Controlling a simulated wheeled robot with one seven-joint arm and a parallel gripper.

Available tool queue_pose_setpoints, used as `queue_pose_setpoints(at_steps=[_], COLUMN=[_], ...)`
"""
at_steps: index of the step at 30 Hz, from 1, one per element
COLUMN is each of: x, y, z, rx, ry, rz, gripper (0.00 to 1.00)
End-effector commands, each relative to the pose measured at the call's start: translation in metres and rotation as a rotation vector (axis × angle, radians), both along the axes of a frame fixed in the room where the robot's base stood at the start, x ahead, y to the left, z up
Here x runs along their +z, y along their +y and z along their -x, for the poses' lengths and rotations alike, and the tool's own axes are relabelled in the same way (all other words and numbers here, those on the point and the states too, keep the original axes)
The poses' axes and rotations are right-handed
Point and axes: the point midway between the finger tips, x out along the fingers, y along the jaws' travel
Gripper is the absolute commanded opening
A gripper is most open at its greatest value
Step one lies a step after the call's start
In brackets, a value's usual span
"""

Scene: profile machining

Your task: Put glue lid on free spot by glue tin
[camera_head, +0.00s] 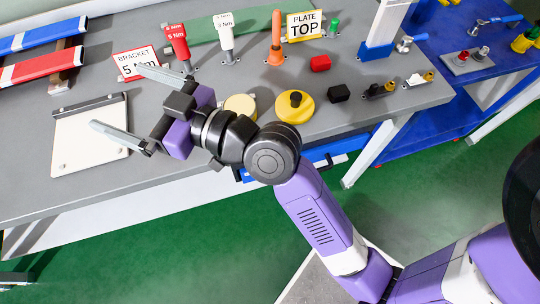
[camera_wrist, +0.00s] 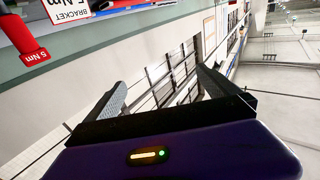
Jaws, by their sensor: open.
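A yellow round piece with a black knob (camera_head: 306,113), looking like the glue lid, is on the grey bench in the head view. I cannot tell whether it lies flat on the bench or on a tin. A cream round thing (camera_head: 240,104), possibly the glue tin, is just left of it, partly hidden by my arm. My gripper (camera_head: 115,95) is open and empty, fingers pointing left, over the bench left of both. In the wrist view my gripper (camera_wrist: 162,78) shows wide-spread fingers with nothing between them; neither round thing shows there.
A white plate (camera_head: 88,145) lies below my gripper. A BRACKET sign (camera_head: 136,62) and red (camera_head: 177,42) and white (camera_head: 225,35) tools stand behind.

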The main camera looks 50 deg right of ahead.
Motion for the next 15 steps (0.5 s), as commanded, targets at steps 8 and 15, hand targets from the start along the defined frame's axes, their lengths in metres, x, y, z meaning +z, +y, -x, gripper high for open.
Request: queue_pose_setpoints(at_steps=[8, 15], x=[-0.089, -0.141], y=[-0.021, -0.048], z=[0.085, 0.185], rx=[-0.216, -0.341], ry=[0.174, 0.283], rz=[-0.168, -0.145], gripper=[1.0, 1.0])
